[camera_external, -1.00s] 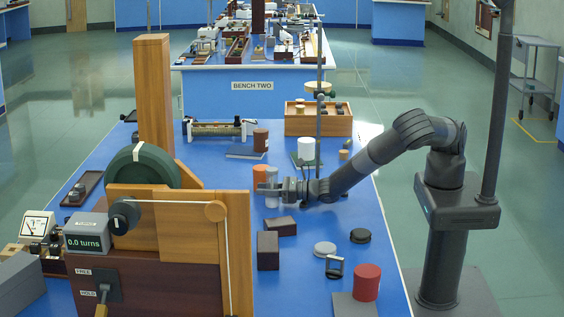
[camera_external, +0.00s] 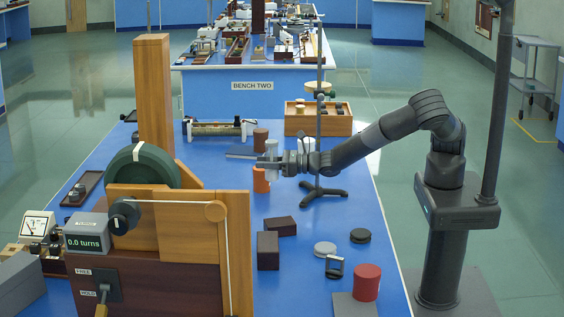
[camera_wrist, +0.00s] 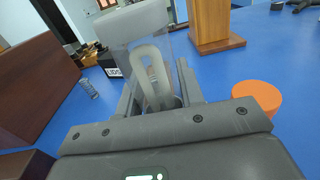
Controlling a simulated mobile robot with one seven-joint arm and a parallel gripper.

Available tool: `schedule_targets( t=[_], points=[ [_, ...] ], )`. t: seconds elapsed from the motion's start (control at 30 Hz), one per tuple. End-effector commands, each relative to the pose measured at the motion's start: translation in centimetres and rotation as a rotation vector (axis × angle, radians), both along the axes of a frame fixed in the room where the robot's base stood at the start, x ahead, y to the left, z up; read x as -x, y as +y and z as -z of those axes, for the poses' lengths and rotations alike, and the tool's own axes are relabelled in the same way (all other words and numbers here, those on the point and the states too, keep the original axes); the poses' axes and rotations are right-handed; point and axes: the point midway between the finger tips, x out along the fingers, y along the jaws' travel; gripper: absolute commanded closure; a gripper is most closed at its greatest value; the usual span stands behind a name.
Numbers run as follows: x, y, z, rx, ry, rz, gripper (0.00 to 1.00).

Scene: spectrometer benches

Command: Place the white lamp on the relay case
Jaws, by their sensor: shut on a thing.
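The white lamp (camera_wrist: 146,24), with a pale cap and a clear body showing a looped filament, is between the fingers of my gripper (camera_wrist: 155,98) in the wrist view. In the external view my gripper (camera_external: 270,162) is shut on the lamp (camera_external: 271,147), above the blue bench beside the orange cylinder (camera_external: 261,181). The orange cylinder also shows at the right of the wrist view (camera_wrist: 257,97). I cannot tell for sure which thing is the relay case; two dark brown boxes, one nearer (camera_external: 268,250) and one behind it (camera_external: 281,226), stand on the bench.
A stand with a thin rod (camera_external: 322,191) is close to my forearm. A white cylinder (camera_external: 307,144) is partly hidden behind my arm. The wooden wheel apparatus (camera_external: 180,225) fills the left front.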

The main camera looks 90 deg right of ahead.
Motion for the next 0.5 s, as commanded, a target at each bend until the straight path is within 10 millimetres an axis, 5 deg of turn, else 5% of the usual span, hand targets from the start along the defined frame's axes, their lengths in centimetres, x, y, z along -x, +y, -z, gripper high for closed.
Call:
schedule_targets(
  t=[0.23, 0.5],
  points=[
    [-0.6, 2.4, -0.8, -0.005, 0.012, -0.066, 0.94],
    [-1.9, 14.0, -3.3, -0.015, 0.033, -0.383, 0.94]
  ],
)
